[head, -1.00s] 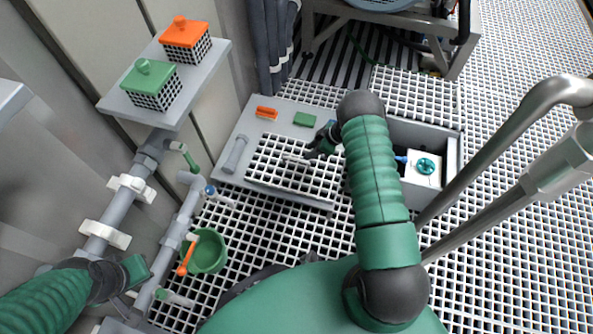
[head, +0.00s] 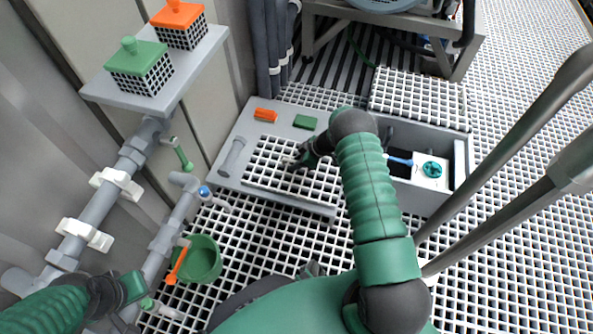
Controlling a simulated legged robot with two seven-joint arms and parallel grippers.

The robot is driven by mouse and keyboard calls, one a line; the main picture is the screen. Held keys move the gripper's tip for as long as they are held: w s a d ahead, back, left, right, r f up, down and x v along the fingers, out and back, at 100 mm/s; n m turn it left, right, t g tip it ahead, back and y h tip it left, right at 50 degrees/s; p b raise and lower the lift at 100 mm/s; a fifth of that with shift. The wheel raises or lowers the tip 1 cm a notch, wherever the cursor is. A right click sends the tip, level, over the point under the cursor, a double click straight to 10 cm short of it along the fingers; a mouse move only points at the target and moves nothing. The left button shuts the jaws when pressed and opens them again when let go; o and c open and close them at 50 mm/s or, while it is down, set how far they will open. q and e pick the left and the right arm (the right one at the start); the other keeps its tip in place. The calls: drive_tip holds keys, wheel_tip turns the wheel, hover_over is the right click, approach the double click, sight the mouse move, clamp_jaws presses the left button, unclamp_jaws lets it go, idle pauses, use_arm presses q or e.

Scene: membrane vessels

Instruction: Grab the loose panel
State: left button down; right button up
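A white grid panel (head: 318,182) lies in a grey surround (head: 225,165) left of my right forearm, with a dark slot or edge along its near side. Another white grid panel (head: 418,92) lies flat behind the open grey recess, slightly raised from the floor. I cannot tell which one the task calls loose. My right gripper (head: 292,160) is over the far middle part of the nearer panel, its fingers small and dark; whether it grips is unclear. My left gripper (head: 128,312) is low at the left, near the grey pipes, partly hidden by its wrist.
A grey recess (head: 462,165) holds a white box with a teal valve (head: 433,169). An orange block (head: 266,115) and a green block (head: 305,122) lie on the surround. A green bucket (head: 205,262) stands near the pipes. Handrails (head: 500,155) cross the right side.

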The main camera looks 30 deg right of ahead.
clamp_jaws()
idle(1.1)
